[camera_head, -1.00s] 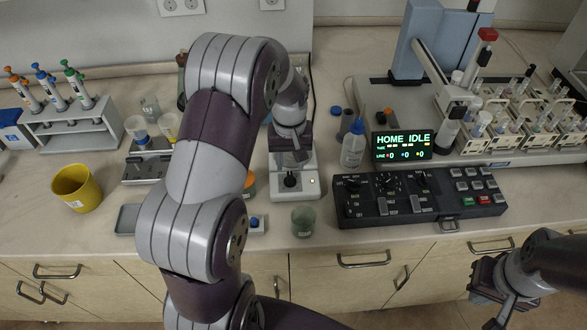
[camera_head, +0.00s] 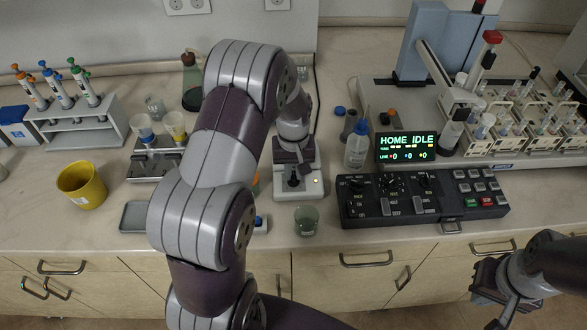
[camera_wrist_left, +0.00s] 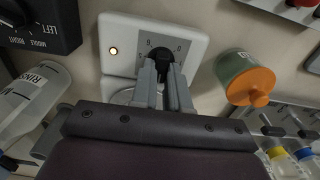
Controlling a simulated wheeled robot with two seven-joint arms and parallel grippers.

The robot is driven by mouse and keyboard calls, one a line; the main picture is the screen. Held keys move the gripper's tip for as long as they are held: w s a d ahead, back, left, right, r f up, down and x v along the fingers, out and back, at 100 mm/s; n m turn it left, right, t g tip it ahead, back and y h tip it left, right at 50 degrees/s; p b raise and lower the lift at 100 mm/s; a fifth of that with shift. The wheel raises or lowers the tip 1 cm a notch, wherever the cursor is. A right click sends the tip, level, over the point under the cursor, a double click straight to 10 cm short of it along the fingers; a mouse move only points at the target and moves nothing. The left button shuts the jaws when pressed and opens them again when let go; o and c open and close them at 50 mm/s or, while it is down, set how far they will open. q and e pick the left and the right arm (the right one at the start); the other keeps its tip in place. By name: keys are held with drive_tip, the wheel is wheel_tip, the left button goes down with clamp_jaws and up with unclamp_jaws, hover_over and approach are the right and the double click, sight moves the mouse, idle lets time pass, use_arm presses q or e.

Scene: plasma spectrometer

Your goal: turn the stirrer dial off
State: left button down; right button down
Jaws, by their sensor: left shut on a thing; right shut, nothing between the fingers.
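The stirrer is a white box (camera_head: 308,188) with a black dial on its front panel. My right gripper (camera_head: 499,312) is shut and empty, low in front of the cabinets at the right.
A green jar with an orange lid (camera_wrist_left: 247,80) stands close beside the stirrer. A glass beaker (camera_head: 307,222) stands in front of it. A wash bottle (camera_head: 356,148) and a black control panel (camera_head: 425,203) are to the right. A yellow cup (camera_head: 82,187) stands at the left.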

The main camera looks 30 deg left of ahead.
use_arm(q)
drive_tip(key=n+p, duration=0.1)
drive_tip(key=n, duration=0.2)
drive_tip(key=shift+r, duration=0.1)
drive_tip(key=n, duration=0.3)
drive_tip(key=shift+a+n+p, duration=0.1)
drive_tip(key=shift+n+p, duration=0.2)
drive_tip(key=shift+p, duration=0.1)
drive_tip(key=n+p, duration=0.1)
drive_tip(key=n, duration=0.5)
drive_tip(key=shift+s, duration=0.15)
drive_tip(key=n, duration=0.4)
drive_tip(key=shift+s+p, duration=0.1)
drive_tip(key=shift+p, duration=0.3)
drive_tip(key=n, duration=0.3)
drive_tip(key=shift+n, duration=0.3)
drive_tip(key=n+p, duration=0.1)
drive_tip(key=n, duration=0.5)
drive_tip(key=shift+s, duration=0.1)
drive_tip(key=shift+n, duration=0.4)
